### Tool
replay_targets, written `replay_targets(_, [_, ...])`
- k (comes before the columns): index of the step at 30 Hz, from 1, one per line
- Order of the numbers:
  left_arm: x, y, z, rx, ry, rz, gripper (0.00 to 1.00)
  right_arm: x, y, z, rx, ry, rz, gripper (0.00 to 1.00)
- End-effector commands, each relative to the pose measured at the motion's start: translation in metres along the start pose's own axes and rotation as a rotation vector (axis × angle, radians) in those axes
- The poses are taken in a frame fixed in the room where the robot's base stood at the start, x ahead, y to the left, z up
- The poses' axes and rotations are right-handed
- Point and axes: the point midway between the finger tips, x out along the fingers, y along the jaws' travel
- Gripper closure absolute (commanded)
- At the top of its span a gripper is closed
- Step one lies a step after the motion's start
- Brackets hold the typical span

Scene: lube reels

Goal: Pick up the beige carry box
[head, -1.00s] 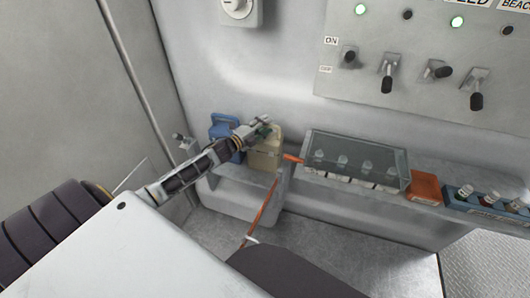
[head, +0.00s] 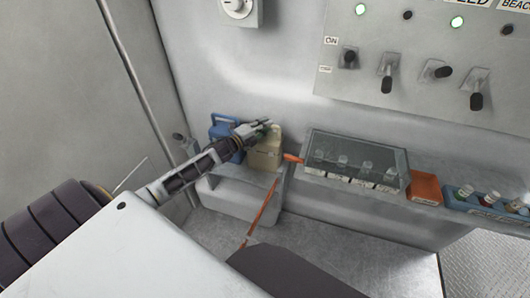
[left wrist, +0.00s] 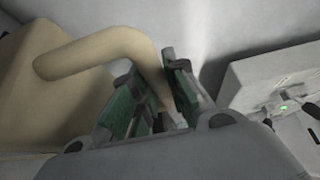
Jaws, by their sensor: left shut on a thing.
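The beige carry box (head: 265,157) stands on the grey ledge, right of a blue carry box (head: 222,128). My left gripper (head: 263,129) is at the top of the beige box. In the left wrist view, the beige box (left wrist: 45,80) fills the left side. Its curved handle (left wrist: 110,42) runs down between the green-padded fingers of my left gripper (left wrist: 160,98), which is shut on the handle. In the head view the fingers partly hide the box's top. My right gripper is not in view.
A clear-lidded case (head: 355,160) sits on the ledge to the right, with an orange-brown block (head: 425,187) and a blue tray (head: 485,203) of bottles beyond it. An orange rod (head: 262,210) leans against the ledge. A switch panel (head: 420,60) is on the wall above.

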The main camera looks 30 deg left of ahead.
Motion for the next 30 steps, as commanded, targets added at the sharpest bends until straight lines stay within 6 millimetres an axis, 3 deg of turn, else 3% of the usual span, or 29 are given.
replay_targets(20, [0.000,-0.004,0.000,0.001,0.000,-0.002,1.00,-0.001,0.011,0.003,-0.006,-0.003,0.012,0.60])
replay_targets(30, [0.000,-0.032,0.000,0.004,0.001,-0.003,1.00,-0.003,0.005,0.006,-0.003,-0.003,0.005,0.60])
